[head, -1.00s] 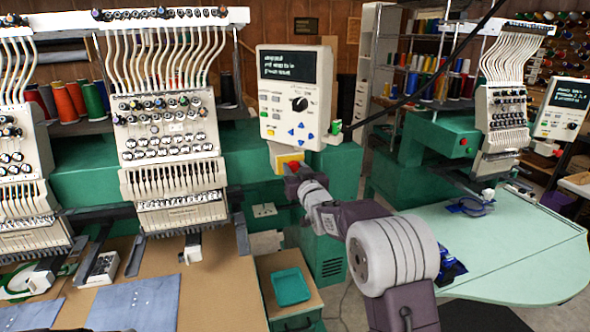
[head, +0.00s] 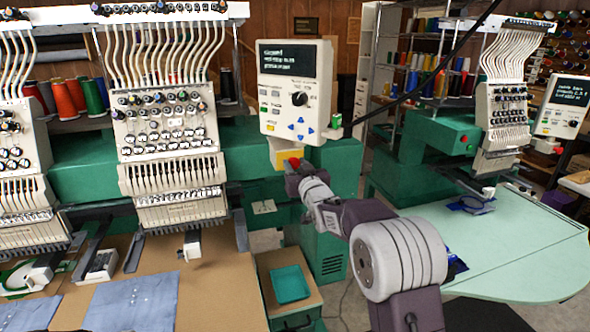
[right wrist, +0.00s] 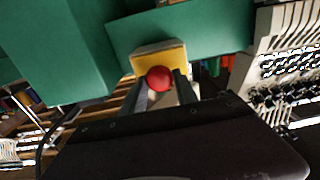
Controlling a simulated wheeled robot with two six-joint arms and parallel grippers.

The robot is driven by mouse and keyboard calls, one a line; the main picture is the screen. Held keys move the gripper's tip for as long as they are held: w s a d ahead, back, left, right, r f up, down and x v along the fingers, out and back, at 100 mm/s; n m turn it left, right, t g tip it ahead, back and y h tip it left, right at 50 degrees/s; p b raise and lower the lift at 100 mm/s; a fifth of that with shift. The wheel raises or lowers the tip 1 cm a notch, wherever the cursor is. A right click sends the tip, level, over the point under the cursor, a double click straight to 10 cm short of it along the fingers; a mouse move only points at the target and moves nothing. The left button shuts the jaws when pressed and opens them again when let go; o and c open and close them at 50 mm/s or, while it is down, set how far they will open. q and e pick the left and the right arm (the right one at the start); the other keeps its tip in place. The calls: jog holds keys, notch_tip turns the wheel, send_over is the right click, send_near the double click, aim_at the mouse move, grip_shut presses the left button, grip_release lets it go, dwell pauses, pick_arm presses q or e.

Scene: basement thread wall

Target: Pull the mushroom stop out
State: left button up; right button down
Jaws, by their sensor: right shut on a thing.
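The mushroom stop is a red round button (head: 294,162) on a yellow-faced box (head: 280,155) below the control panel of the near embroidery machine. In the right wrist view the red button (right wrist: 159,79) sits in front of the yellow plate (right wrist: 160,57), between the two dark fingers. My right gripper (head: 292,168) is shut on the button; the wrist view shows its fingers (right wrist: 160,84) on either side of the red head. The button's stem is hidden behind its head. My left gripper is not in view.
The control panel (head: 297,92) with its screen and dial hangs just above the box. A small cabinet with a green tray (head: 290,284) stands below. A pale green table (head: 510,245) lies to the right of my arm.

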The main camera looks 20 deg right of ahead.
jog(key=c, duration=1.2)
grip_release()
jog(key=shift+f, duration=0.1)
jog(key=shift+o, duration=1.2)
jog(key=shift+s, duration=0.25)
jog(key=shift+s, duration=0.15)
jog(key=s+b, duration=0.3)
jog(key=s, duration=0.5)
jog(key=shift+s+d, duration=0.15)
jog(key=shift+s, duration=0.2)
